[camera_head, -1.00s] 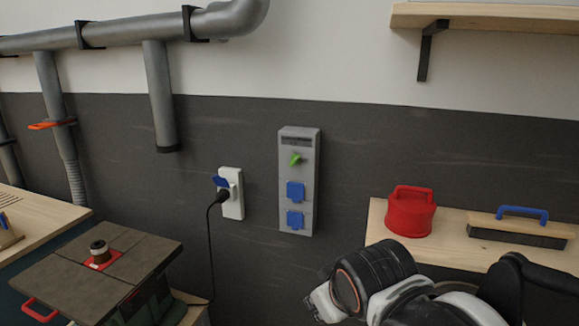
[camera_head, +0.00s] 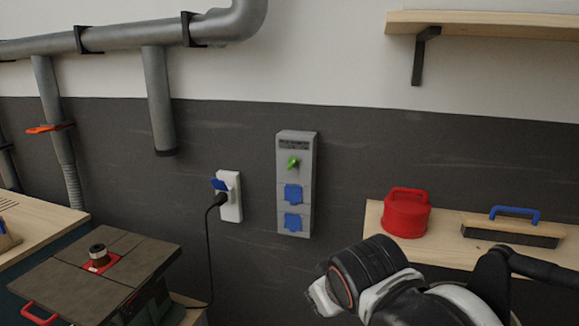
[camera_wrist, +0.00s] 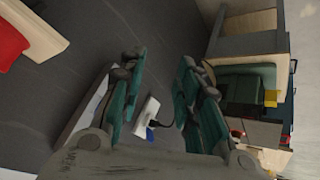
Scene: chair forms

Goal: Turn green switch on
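The green switch (camera_head: 293,162) is a small knob near the top of a grey wall box (camera_head: 285,218), with two blue socket covers below it. In the wrist view the green switch is not visible. A grey box edge (camera_wrist: 80,118), likely the same box, shows there behind my left-hand finger. My gripper (camera_wrist: 160,72) is open and empty, its two green-and-grey fingers spread apart. In the head view only my arm's wrist part shows, below and right of the box; the fingers are not clearly seen.
A white socket (camera_head: 230,198) with a blue flap and black plug is left of the box; it also shows between my fingers (camera_wrist: 146,115). A red container (camera_head: 406,214) and a blue-handled brush (camera_head: 512,230) sit on a wooden shelf at right. A machine table (camera_head: 140,245) stands at lower left.

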